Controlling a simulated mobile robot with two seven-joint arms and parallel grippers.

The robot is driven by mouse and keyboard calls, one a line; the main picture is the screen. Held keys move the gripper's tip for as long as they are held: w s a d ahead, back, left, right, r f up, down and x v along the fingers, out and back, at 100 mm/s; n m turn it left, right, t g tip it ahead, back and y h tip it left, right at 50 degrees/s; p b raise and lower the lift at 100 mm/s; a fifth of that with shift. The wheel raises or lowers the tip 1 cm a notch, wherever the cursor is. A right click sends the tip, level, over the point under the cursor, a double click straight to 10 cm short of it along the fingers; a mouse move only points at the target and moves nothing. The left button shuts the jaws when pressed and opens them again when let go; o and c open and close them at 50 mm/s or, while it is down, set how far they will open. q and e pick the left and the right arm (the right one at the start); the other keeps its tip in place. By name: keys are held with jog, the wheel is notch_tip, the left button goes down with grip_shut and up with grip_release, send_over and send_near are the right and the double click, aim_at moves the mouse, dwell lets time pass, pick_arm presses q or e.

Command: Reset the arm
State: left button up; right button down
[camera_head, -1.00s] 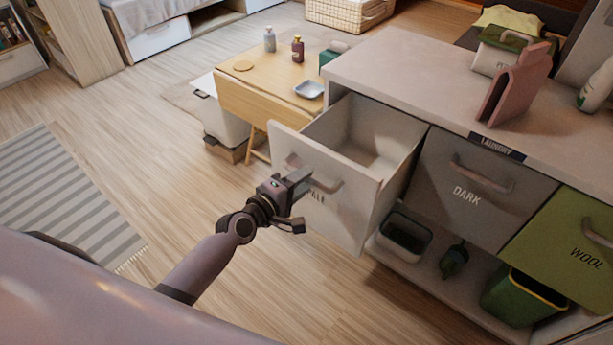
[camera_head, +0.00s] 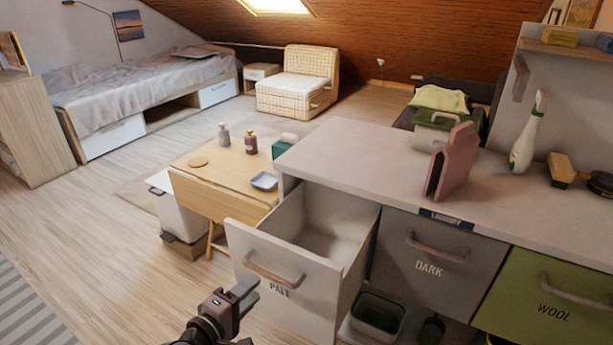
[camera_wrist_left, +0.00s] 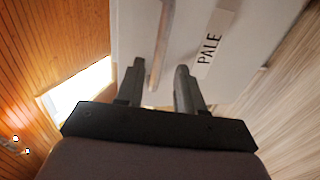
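My left gripper (camera_head: 250,316) is at the bottom of the head view, in front of the pulled-out PALE drawer (camera_head: 305,303). Its two fingers are apart with nothing between them. In the head view it is below the drawer's handle (camera_head: 274,270) and looks clear of it. In the left wrist view the open gripper (camera_wrist_left: 158,80) faces the PALE drawer front (camera_wrist_left: 240,45), and the handle (camera_wrist_left: 161,45) lines up with the gap between the fingers. The drawer looks empty inside. My right gripper is in neither view.
The DARK drawer (camera_head: 428,270) and WOOL drawer (camera_head: 555,300) are closed under the counter (camera_head: 350,165). A small wooden table (camera_head: 225,170) with bottles and a dish stands behind the open drawer. A white bin (camera_head: 182,215) is beside it. The floor (camera_head: 110,240) at left is clear.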

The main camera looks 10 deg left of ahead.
pick_arm(q)
jog(key=s+f+m+g+y+p, duration=0.1)
jog(key=s+f+m+g, duration=0.1)
jog(key=s+m, duration=0.6)
jog(key=s+f+m+g+y+p, duration=0.1)
jog(key=s+f+m, duration=0.3)
jog(key=s+m, duration=0.4)
jog(key=s+g+y, duration=0.1)
jog(key=s, duration=0.3)
jog(key=shift+a+f+p, duration=0.35)
jog(key=shift+p, duration=0.05)
